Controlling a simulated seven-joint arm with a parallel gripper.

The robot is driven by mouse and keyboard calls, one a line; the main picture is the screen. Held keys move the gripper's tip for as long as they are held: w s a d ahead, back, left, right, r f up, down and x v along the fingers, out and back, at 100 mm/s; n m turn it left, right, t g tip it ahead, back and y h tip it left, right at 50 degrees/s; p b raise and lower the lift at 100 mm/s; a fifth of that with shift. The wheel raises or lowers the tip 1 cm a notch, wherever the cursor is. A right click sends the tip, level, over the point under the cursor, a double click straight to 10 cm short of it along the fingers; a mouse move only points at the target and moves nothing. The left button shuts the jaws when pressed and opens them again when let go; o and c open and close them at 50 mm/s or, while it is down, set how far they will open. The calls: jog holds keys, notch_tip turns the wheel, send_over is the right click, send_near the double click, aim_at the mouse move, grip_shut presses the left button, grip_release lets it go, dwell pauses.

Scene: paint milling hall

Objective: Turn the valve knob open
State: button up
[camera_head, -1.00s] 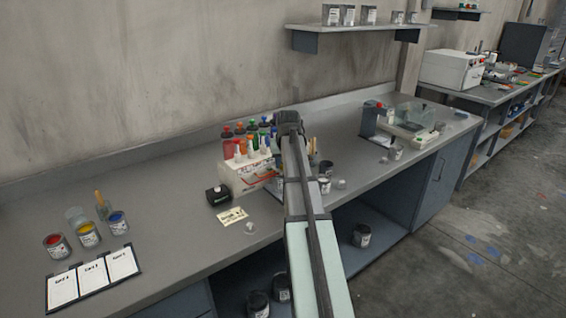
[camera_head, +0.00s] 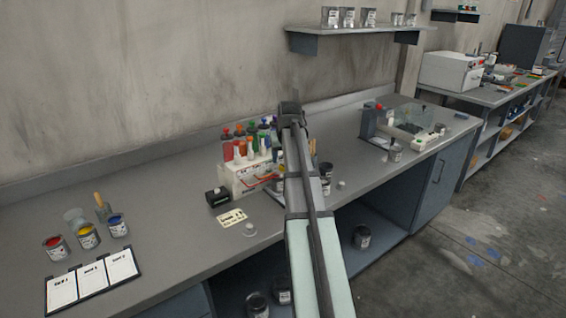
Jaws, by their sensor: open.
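I cannot make out a valve knob for certain. A white dispenser box (camera_head: 238,182) with a red curved line on its front stands mid-bench, with several coloured bottles (camera_head: 240,151) on and behind it. My arm crosses in front of its right side and hides part of it. The arm rises from the bottom edge to a dark joint (camera_head: 290,108) above the bench. My gripper's fingers do not show; the arm appears to hide them. A small white round piece (camera_head: 249,230) lies on the bench in front of the box, and another (camera_head: 341,183) lies right of the arm.
Open paint cans (camera_head: 87,236) and a chart board (camera_head: 92,281) are at left. A balance (camera_head: 412,125) and a grey device (camera_head: 369,122) stand at right. The bench's left middle is clear.

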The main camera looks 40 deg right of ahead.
jog(key=v, duration=0.9)
jog(key=shift+r, duration=0.15)
